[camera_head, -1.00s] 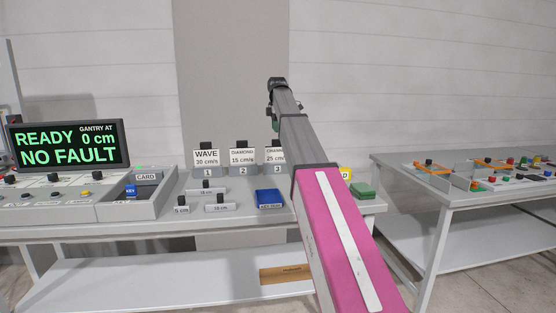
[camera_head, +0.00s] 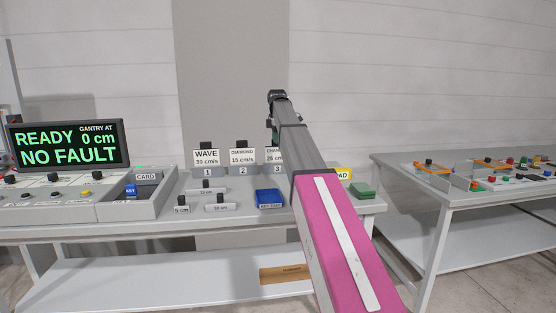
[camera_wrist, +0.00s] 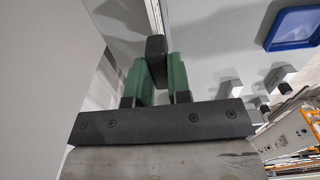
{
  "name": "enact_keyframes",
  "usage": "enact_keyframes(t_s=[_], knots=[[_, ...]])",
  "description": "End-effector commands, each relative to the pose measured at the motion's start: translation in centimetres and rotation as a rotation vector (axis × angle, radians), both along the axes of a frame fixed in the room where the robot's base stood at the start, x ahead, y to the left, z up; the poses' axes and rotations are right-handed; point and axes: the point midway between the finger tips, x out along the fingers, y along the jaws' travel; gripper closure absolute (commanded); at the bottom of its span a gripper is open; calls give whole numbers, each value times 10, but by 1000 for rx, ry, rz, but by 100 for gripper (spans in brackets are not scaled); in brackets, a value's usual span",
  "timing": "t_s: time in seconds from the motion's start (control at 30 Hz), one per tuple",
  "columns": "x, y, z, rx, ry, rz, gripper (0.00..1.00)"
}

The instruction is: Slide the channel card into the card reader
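The channel card (camera_head: 274,157), labelled 25 cm/s and 3, stands upright at the right end of the card row, partly hidden by my arm. In the wrist view, a dark block (camera_wrist: 156,47), seemingly its knob, sits between the green fingers of my gripper (camera_wrist: 160,72). The fingers look close to its sides; I cannot tell whether they press on it. In the head view my arm hides most of the gripper. The card reader (camera_head: 147,177), marked CARD, is at the right end of the grey console on the left.
The WAVE card (camera_head: 206,158) and DIAMOND card (camera_head: 242,158) stand left of the channel card. A green block (camera_head: 362,190) is at the right edge. The screen (camera_head: 68,145) reads READY, 0 cm, NO FAULT.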

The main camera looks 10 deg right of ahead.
Motion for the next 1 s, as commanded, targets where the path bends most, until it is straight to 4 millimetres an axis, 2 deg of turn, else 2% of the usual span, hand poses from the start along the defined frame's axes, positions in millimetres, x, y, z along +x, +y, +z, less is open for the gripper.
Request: enact_keyframes(t_s=[1.0], knots=[[0, 0, 26, 0, 0, 0, 100]])
